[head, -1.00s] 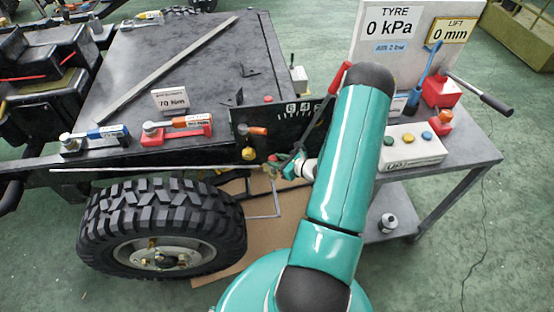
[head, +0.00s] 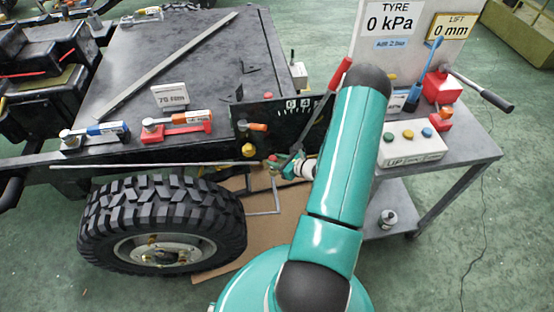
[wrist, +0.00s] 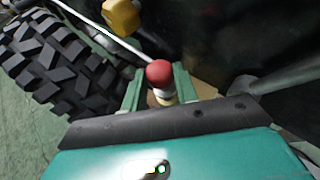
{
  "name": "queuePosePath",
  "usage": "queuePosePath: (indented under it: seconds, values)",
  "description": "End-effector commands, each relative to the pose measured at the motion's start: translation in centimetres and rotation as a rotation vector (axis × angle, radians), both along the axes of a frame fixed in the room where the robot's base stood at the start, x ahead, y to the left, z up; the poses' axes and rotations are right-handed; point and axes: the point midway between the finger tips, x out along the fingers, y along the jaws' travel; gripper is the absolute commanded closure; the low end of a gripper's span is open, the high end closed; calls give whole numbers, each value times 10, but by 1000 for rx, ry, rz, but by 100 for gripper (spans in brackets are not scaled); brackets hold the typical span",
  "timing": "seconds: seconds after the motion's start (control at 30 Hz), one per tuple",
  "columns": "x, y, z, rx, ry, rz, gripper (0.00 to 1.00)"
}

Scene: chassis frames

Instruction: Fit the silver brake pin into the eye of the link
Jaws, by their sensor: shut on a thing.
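My gripper (head: 277,168) is low beside the dark plate at the vehicle's corner, right of the tyre. In the wrist view its two green fingers (wrist: 159,92) are shut on a red-knobbed pin, which I take for the brake pin (wrist: 160,72). A pale silvery part shows below the knob, with a yellowish part under it. The red knob also shows small in the head view (head: 273,158). A long thin pale rod, apparently the link (head: 150,165), runs above the tyre toward my gripper. Its eye and the pin's lower end are hidden.
The big black tyre (head: 162,225) stands left of my gripper. A yellow knob (head: 249,150) sticks out close by; it also shows in the wrist view (wrist: 121,16). A grey cart (head: 470,158) with a button box stands to the right. Cardboard lies on the floor below.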

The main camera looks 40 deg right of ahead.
Motion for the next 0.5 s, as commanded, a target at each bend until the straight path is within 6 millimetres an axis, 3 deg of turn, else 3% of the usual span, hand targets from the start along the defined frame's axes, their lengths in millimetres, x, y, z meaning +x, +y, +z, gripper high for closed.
queuePosePath:
  seconds: [0.5]
  values:
    - [0, 0, -12, 0, -1, 0, 96]
